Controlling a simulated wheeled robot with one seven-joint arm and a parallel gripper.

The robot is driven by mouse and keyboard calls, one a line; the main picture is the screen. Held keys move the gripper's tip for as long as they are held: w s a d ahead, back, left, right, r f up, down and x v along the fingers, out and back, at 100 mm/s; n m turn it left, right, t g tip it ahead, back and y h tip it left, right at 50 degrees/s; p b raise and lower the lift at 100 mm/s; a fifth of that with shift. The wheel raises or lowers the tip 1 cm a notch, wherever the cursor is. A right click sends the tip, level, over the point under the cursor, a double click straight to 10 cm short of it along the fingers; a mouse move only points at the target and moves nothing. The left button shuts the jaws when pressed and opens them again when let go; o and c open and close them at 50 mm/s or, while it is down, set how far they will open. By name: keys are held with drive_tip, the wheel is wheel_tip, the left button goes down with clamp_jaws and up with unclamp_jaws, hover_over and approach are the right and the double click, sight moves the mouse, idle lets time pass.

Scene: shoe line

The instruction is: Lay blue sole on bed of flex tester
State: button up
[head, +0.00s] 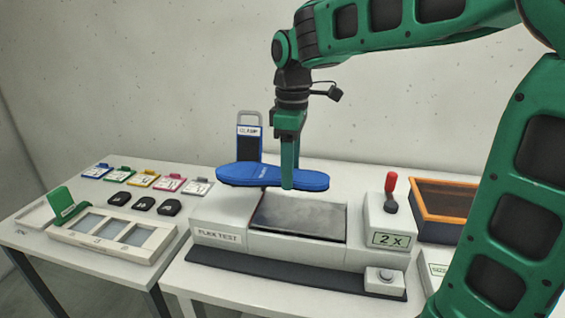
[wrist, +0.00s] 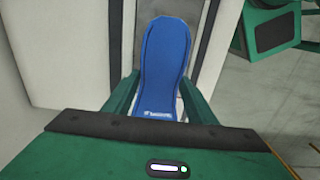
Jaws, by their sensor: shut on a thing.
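The blue sole (head: 262,177) is held level above the flex tester, its long side running left to right in the head view. It also shows between the fingers in the wrist view (wrist: 166,62). My gripper (head: 288,178) is shut on the sole near its right part. The flex tester (head: 216,222) is a white machine marked FLEX TEST. Its grey bed (head: 300,216) lies below and to the right of the sole and looks bare. The sole is apart from the bed.
A red-knobbed lever (head: 389,194) stands on the 2 X block right of the bed, with a button box (head: 384,279) in front. An orange-rimmed bin (head: 446,201) is further right. A blue-framed stand (head: 249,140) rises behind. Coloured tags and a tray (head: 110,232) fill the left table.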

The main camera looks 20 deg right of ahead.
sight(289, 211)
drive_tip(key=shift+f, duration=4.35)
drive_tip(key=o, duration=1.3)
wheel_tip(289, 211, up, 11)
drive_tip(key=shift+w+f, duration=0.1)
drive_tip(key=shift+f, duration=0.1)
